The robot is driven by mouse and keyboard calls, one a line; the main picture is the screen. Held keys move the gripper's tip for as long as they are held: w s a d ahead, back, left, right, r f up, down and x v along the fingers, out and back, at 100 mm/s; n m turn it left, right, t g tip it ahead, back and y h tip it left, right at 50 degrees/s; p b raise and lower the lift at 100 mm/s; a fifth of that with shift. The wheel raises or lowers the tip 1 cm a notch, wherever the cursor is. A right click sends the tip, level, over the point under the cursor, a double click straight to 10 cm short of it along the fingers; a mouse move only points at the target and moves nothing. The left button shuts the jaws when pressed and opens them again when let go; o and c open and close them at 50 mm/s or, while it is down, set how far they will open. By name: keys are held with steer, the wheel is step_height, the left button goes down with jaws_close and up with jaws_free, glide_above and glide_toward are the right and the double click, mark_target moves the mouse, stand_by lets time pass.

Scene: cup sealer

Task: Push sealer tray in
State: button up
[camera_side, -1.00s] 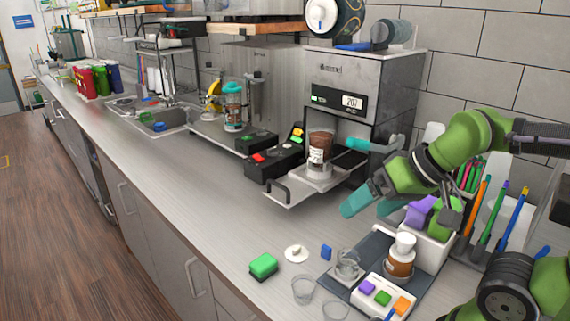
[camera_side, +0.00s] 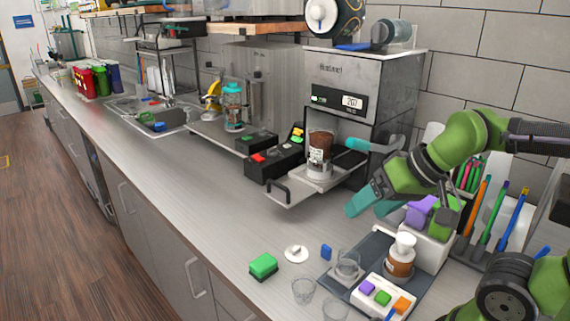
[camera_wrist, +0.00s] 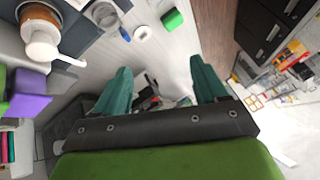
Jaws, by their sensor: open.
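The cup sealer (camera_side: 343,82) is a grey metal box with a lit display, standing at the back of the counter. Its tray (camera_side: 289,195) is pulled out to the front, with a black handle (camera_side: 278,190) at its outer end. A brown-filled cup (camera_side: 319,155) with a label stands upright on the tray. My gripper (camera_side: 357,176) is open and empty, with teal fingers, to the right of the cup and apart from the tray handle. In the wrist view its two fingers (camera_wrist: 160,88) are spread wide, with nothing clear between them.
Black boxes with coloured buttons (camera_side: 277,161) stand left of the sealer. A green sponge (camera_side: 263,266), a white lid (camera_side: 296,253) and clear glasses (camera_side: 303,290) lie near the front. A pump bottle (camera_side: 400,260) stands at right.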

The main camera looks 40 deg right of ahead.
steer(key=shift+m+g, duration=0.8)
steer(key=shift+g, duration=0.1)
steer(key=f, duration=0.1)
steer(key=w+d+f, duration=0.1)
steer(key=f, duration=0.1)
steer(key=shift+w+d+f, duration=0.25)
steer(key=shift+w+d, duration=0.05)
steer(key=shift+d, duration=0.1)
steer(key=c, duration=0.5)
steer(key=w+f+m+y, duration=0.1)
steer(key=f+m, duration=0.1)
steer(key=w+f+m+g, duration=0.1)
steer(key=m, duration=0.1)
steer(key=shift+w+f+m+y, duration=0.3)
steer(key=shift+w+f+y, duration=0.05)
steer(key=shift+y, duration=0.05)
steer(key=m+t+y, duration=0.2)
steer(key=m+t, duration=0.8)
steer(key=m, duration=2.3)
glide_toward(279, 184)
steer(key=x, duration=1)
steer(key=shift+f, duration=0.4)
steer(key=shift+c, duration=0.5)
jaws_close()
